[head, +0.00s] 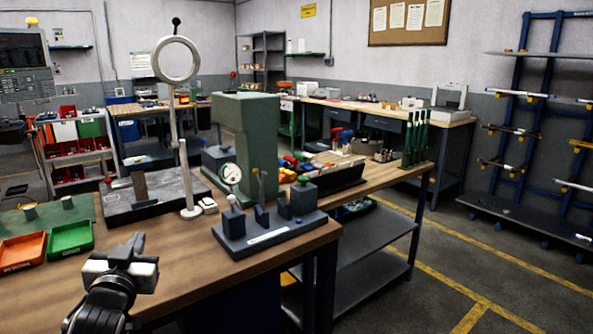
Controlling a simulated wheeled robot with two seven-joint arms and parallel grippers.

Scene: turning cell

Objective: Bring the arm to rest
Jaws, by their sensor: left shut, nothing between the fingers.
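My left gripper (133,244) shows at the lower left of the head view, over the front part of the wooden workbench (190,268). Its fingers are shut with nothing between them. It is just right of the green tray and apart from it. My right gripper is not in view.
An orange tray (22,252) and a green tray (70,238) lie left of my gripper. A dial gauge stand (265,235) sits at the bench's front right corner. A ring magnifier (175,60) on a post and a green press (245,140) rise behind. The right floor is clear.

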